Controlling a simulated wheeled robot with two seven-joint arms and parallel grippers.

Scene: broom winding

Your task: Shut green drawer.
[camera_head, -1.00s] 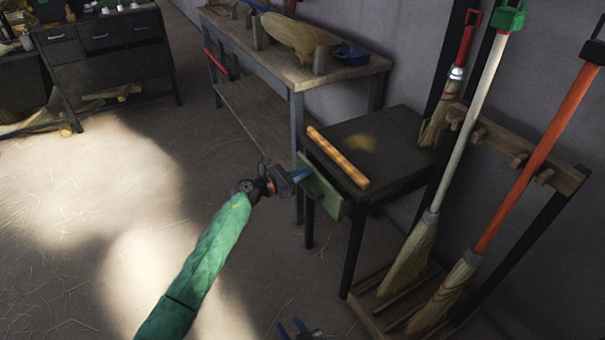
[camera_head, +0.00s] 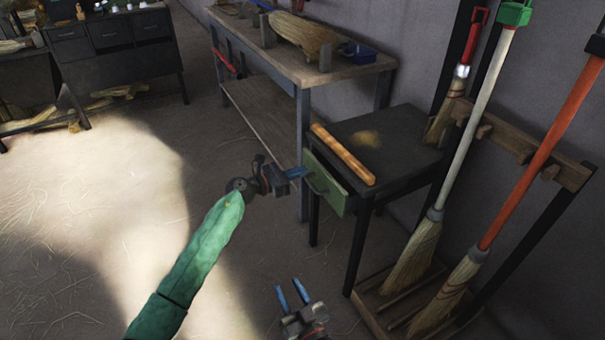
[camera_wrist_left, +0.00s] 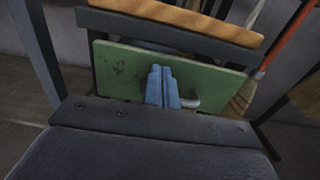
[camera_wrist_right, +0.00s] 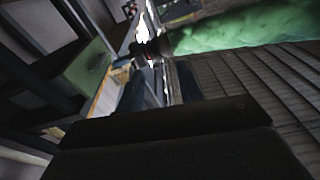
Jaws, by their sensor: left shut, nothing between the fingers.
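The green drawer (camera_head: 325,186) is in the small black table (camera_head: 395,150), its front a little out from the table's frame. In the left wrist view the green drawer front (camera_wrist_left: 125,75) spans the middle, with a gap behind its top edge and a metal handle (camera_wrist_left: 190,102) low on it. My left gripper (camera_head: 304,171) is shut and empty, its blue fingertips at the drawer front. They also show in the left wrist view (camera_wrist_left: 162,72), beside the handle; whether they touch the panel I cannot tell. My right gripper (camera_head: 292,290) is open and empty, low and in front of the table.
A wooden stick (camera_head: 342,154) lies on the black table's front edge. A broom rack (camera_head: 530,150) with several brooms stands to the right. A long workbench (camera_head: 290,65) is behind. The floor to the left is open.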

